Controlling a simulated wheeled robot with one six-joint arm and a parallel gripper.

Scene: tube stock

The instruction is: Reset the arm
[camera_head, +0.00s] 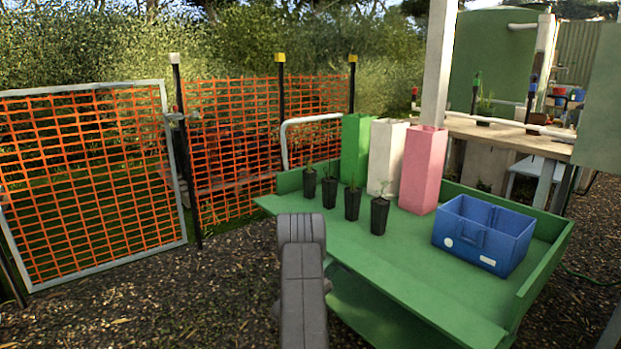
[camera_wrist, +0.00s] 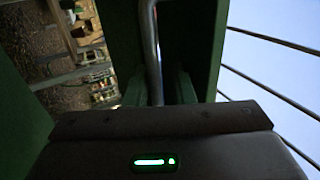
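My arm (camera_head: 303,270) shows in the head view as a grey link rising at the lower middle, in front of the green bench's near left edge. My gripper does not show in that view. In the wrist view, the dark gripper body with a lit green light fills the bottom. Dark green shapes and a grey metal bar (camera_wrist: 150,50) lie beyond it.
The green bench (camera_head: 400,270) bears several black tube pots with seedlings (camera_head: 352,204), a green (camera_head: 355,150), a white (camera_head: 386,157) and a pink tall container (camera_head: 423,170), and a blue crate (camera_head: 484,234). Orange mesh fencing (camera_head: 85,185) stands left. Open gravel (camera_head: 180,300) lies at lower left.

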